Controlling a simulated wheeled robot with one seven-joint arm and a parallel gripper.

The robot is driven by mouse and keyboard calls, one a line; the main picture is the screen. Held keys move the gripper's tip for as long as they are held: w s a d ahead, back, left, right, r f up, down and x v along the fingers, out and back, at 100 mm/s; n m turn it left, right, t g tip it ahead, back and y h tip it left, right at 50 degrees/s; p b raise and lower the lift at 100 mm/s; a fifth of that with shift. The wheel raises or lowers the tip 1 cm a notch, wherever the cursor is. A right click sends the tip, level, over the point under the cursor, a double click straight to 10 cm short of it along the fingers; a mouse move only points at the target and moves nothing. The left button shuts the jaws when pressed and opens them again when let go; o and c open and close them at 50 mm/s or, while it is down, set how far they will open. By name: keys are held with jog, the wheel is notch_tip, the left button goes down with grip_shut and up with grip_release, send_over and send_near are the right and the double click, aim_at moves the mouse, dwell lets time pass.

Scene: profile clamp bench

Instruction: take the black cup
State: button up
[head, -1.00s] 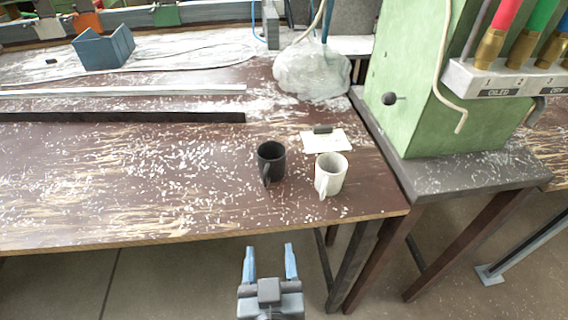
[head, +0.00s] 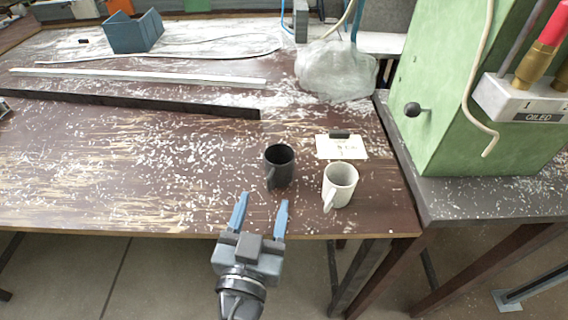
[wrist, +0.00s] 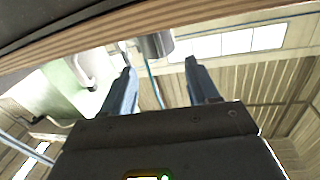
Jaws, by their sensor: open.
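The black cup (head: 281,168) stands upright on the brown bench in the head view, near the front edge, its handle toward the front left. A white cup (head: 342,183) stands just right of it, apart from it. My gripper (head: 262,207) is open and empty at the bench's front edge, below and a little left of the black cup in the picture. In the wrist view both fingers (wrist: 162,85) are spread with nothing held. A grey shape shows beyond them there, but I cannot tell whether it is the cup.
The bench edge (wrist: 70,42) crosses the top of the wrist view. A paper card (head: 341,148) lies behind the cups, with a plastic bag (head: 335,72) farther back. A green machine (head: 440,110) stands at right. Shavings cover the bench; its left front has no large objects.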

aim_at(277, 172)
jog(key=x, duration=0.2)
jog(key=p+x, duration=0.1)
jog(key=x, duration=0.1)
jog(key=p+x, duration=0.1)
jog(key=x, duration=0.1)
jog(key=shift+w+d+f, duration=0.15)
jog(key=shift+w+d, duration=0.15)
jog(key=shift+d, duration=0.1)
grip_shut()
dwell(0.4)
